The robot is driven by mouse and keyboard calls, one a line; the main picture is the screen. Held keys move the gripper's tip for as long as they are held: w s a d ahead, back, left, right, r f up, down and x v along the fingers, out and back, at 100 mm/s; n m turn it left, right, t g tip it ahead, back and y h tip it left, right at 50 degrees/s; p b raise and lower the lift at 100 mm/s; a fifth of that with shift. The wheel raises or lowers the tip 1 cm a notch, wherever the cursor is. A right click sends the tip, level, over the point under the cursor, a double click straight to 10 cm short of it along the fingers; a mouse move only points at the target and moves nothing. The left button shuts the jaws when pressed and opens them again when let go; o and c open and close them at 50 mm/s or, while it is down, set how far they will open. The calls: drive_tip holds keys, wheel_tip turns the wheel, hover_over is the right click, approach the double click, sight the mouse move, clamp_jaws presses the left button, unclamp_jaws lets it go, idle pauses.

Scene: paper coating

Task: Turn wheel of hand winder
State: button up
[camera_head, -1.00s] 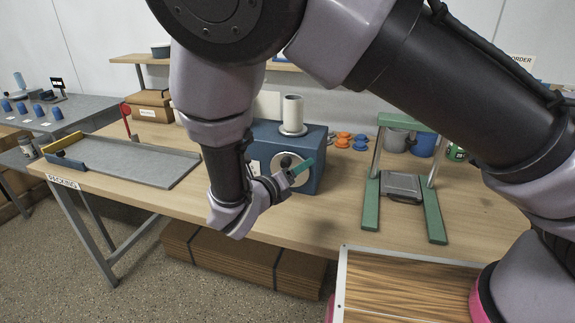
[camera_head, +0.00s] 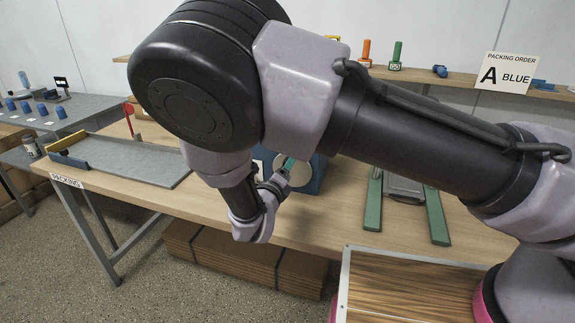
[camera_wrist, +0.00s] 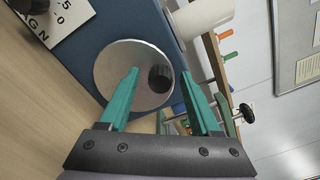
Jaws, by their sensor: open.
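The hand winder is a blue box (camera_head: 317,176) on the wooden bench, mostly hidden behind my arm in the head view. Its round grey wheel (camera_head: 301,173) partly shows there. In the wrist view the wheel (camera_wrist: 120,72) faces me on the blue box (camera_wrist: 95,45), with a black knob (camera_wrist: 160,78) near its rim. My gripper (camera_wrist: 158,73) is open, its green fingers on either side of the knob in the picture. One finger overlaps the wheel face. I cannot tell whether either finger touches the knob. In the head view my gripper (camera_head: 287,165) is at the wheel's front.
A grey packing tray (camera_head: 130,160) lies left on the bench. A green-legged stand (camera_head: 437,215) is to the right. A wood-grain panel (camera_head: 405,290) is at the front right. A white post (camera_wrist: 195,18) rises from the winder.

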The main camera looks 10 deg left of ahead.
drive_tip(key=shift+w, duration=0.35)
clamp_jaws()
